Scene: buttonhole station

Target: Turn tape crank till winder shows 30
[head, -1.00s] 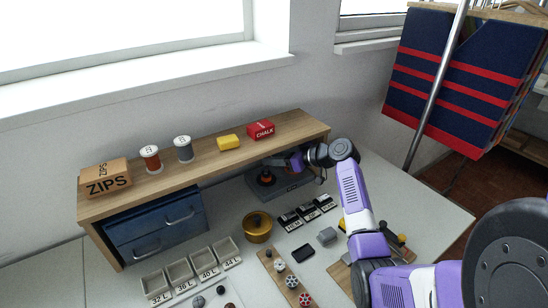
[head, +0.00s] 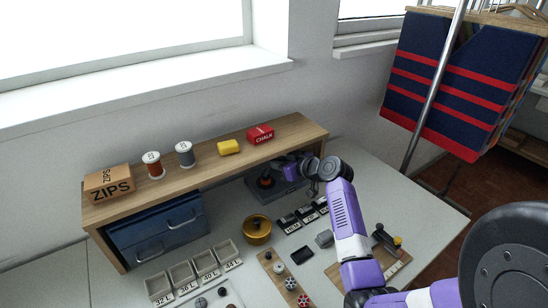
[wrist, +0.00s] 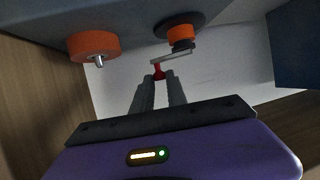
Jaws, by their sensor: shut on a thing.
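The tape winder (head: 287,195) is a dark grey unit under the wooden shelf, with a dark and orange reel (head: 266,181) on it. In the wrist view an orange hub (wrist: 180,33) carries a thin grey crank arm (wrist: 172,58), which ends in a red knob (wrist: 159,70). My gripper (wrist: 160,77) is shut on this red knob. A second orange roller (wrist: 93,46) with a metal pin is to the left, apart from my fingers. In the head view my wrist partly covers the winder. I cannot read a number on it.
The shelf (head: 205,160) is close above my gripper and carries a ZIPS box (head: 108,184), thread spools, a yellow block and a red CHALK box (head: 260,134). A brass tin (head: 257,230) and labelled trays (head: 200,265) stand in front. Blue garments (head: 455,80) hang at right.

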